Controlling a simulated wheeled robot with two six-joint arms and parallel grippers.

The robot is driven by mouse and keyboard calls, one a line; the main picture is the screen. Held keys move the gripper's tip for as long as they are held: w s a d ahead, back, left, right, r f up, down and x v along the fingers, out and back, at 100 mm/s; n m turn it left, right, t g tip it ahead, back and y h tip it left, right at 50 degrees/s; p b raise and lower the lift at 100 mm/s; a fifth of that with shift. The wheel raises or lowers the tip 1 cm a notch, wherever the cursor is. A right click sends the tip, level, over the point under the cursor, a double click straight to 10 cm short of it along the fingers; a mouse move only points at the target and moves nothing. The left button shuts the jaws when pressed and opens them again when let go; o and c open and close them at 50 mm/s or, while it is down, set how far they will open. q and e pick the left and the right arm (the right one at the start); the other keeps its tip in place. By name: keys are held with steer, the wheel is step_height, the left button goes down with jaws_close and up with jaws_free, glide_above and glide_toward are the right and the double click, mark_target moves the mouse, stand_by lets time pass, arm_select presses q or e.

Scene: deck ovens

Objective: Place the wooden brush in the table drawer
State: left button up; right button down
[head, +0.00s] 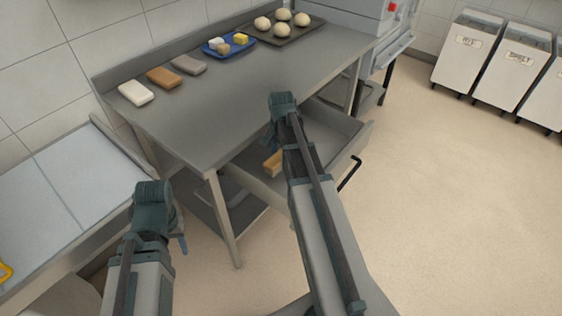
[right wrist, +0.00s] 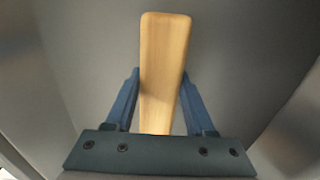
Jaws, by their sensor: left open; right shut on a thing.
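The table drawer (head: 338,126) is pulled out from under the steel table, its dark handle (head: 350,173) at the front. My right gripper (right wrist: 160,108) is shut on the wooden brush (right wrist: 165,50), with a blue finger on each side. In the head view the brush's light wooden end (head: 272,163) shows beside my right arm, within the drawer's outline. I cannot tell whether it touches the drawer floor. My right arm hides the rest of the brush and part of the drawer. My left gripper (head: 182,243) is open, low at the left, mostly hidden by its wrist.
On the table (head: 235,100) lie a white block (head: 136,92), an orange-brown block (head: 163,78), a grey block (head: 189,64), a blue tray (head: 212,50) with small items, and a dark tray (head: 262,37) of dough balls. White bins (head: 467,52) stand far right. The right floor is clear.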

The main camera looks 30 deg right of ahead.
mark_target(281, 154)
steer(key=shift+r, duration=0.1)
steer(key=shift+f, duration=0.25)
steer(key=shift+c, duration=1.3)
jaws_free()
steer(key=shift+r, duration=0.1)
steer(key=shift+r, duration=0.1)
step_height(281, 154, up, 12)
steer(key=p, duration=1.2)
